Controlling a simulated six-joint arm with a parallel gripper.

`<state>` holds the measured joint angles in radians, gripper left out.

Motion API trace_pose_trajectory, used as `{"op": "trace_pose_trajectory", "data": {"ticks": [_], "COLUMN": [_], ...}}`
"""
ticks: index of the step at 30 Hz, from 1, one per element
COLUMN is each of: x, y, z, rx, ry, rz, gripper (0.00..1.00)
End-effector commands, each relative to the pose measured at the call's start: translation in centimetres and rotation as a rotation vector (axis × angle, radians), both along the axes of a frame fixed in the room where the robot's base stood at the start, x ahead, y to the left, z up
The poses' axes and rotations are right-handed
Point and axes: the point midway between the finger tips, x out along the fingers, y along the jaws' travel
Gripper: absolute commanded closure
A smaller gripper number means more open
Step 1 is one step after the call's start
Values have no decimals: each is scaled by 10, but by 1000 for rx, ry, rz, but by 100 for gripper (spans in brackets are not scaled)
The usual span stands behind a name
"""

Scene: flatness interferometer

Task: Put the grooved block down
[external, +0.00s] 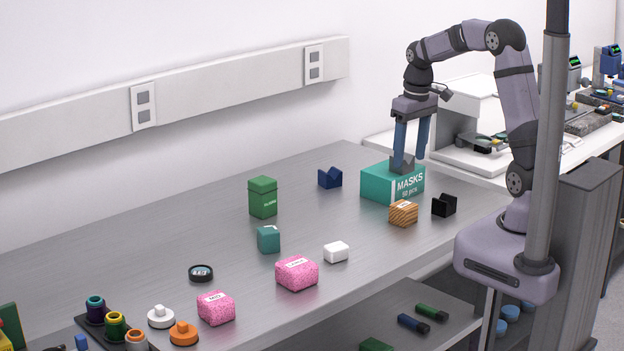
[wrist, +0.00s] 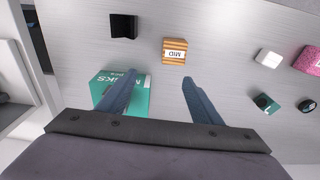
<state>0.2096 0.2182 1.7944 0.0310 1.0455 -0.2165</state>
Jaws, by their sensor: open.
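A grey grooved block (external: 403,166) sits on top of the teal MASKS box (external: 379,188) in the external view. My gripper (external: 409,160) points down over the box, its fingers open and their tips at the block's level. Whether a finger touches the block is not clear. In the wrist view my gripper (wrist: 158,78) has its fingers wide apart, with part of the MASKS box (wrist: 140,103) between and behind the left finger. I cannot make out the grey block there. A navy grooved block (external: 330,178) and a black grooved block (external: 444,205) stand on the bench.
A wood-patterned block (external: 403,214) stands just in front of the box. A green container (external: 262,198), a teal block (external: 268,239), a white block (external: 336,251) and pink blocks (external: 297,274) are spread leftward. The bench behind the green container is clear.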

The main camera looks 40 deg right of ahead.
Motion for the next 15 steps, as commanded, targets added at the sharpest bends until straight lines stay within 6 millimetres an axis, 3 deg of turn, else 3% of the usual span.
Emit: {"op": "trace_pose_trajectory", "data": {"ticks": [6,12,15], "x": [-80,-143,-163], "y": [48,70,75], "z": [-42,-73,-83], "rx": [-1,-7,-9], "ry": [43,70,78], "rz": [4,7,7], "gripper": [41,41,41]}}
